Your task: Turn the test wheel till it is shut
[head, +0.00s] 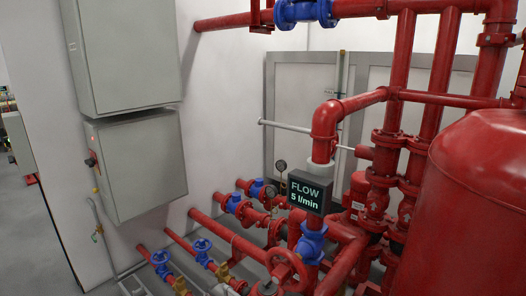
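Several handwheels show low in the head view, and I cannot tell by any label which is the test wheel. A red handwheel (287,263) stands at the bottom middle, in front of red pipes. Two blue handwheels, the left one (160,257) and the right one (202,245), sit on smaller valves at the lower left, with yellow fittings just below them. A dark flow display (309,192) above the red wheel reads "FLOW 5 l/min". Neither of my grippers is in view.
A large red tank (476,205) fills the right side, with dense red pipes (383,160) beside it. Grey cabinets (138,165) hang on the left wall. A blue valve body (311,243) sits under the display. Open grey floor (35,245) shows at the far left.

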